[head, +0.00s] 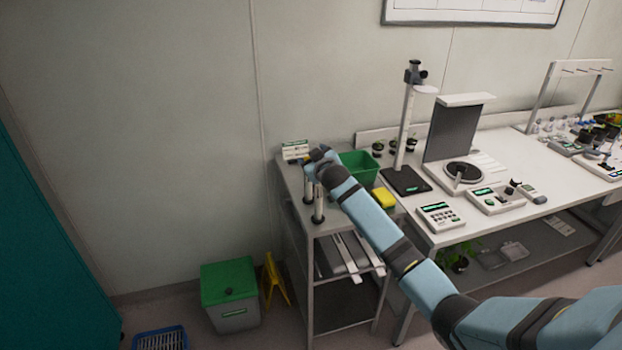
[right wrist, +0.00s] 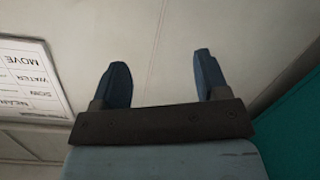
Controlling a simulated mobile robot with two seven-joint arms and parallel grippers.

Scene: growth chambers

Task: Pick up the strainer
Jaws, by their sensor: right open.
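I cannot make out a strainer for certain in either view. My right arm reaches in from the lower right of the head view, and its gripper end (head: 322,154) is over the back of the grey cart, near a green bin. The fingers are too small there to judge. In the right wrist view my right gripper (right wrist: 160,88) is open, its two dark blue fingers wide apart with nothing between them, facing bare wall. My left gripper is not in view.
The grey cart (head: 308,222) holds a green bin (head: 358,167), a yellow block (head: 384,199), upright cylinders (head: 318,205) and a small sign (head: 295,150). A lidded green bin (head: 229,294) and a blue basket (head: 160,340) stand on the floor. A bench (head: 405,212) with instruments stands right.

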